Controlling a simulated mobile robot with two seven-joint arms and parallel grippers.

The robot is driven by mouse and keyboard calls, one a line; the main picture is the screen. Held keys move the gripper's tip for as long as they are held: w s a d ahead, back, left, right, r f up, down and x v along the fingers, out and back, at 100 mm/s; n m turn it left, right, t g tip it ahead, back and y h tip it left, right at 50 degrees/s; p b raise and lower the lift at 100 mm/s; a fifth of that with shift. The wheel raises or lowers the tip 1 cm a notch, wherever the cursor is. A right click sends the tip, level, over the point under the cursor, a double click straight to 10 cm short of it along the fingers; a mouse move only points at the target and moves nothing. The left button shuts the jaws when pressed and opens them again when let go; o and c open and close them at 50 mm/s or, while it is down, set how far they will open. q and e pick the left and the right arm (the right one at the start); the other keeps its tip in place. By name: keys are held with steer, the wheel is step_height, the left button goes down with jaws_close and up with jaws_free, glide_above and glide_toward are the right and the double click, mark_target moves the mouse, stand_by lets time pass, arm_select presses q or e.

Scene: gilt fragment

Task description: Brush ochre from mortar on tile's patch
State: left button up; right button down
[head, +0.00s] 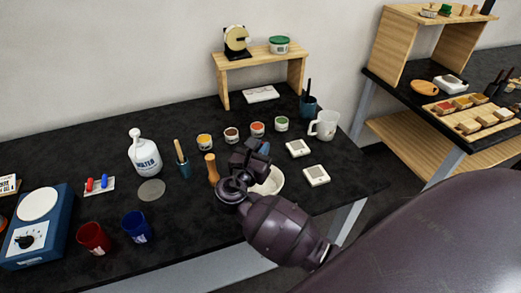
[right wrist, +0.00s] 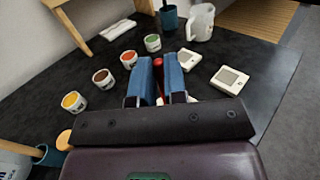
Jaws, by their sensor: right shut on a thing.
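My right gripper (head: 262,148) is over the white mortar (head: 273,182) in the head view and hides part of it. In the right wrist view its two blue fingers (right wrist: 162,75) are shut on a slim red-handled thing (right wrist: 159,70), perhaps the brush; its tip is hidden. Two white tiles lie right of the mortar: the far tile (head: 298,148) and the near tile (head: 316,175). Each has a small greyish patch on its face; both also show in the right wrist view. The mortar's contents cannot be made out. My left gripper is not in view.
A wooden pestle-like thing (head: 212,168) stands left of the gripper. Several paint pots, including a yellow pot (head: 204,142), stand behind it. A white mug (head: 324,125) and a dark teal cup (head: 308,106) are at the back right. A teal holder (head: 183,168) stands left.

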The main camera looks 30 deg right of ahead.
steer(key=shift+r, duration=1.85)
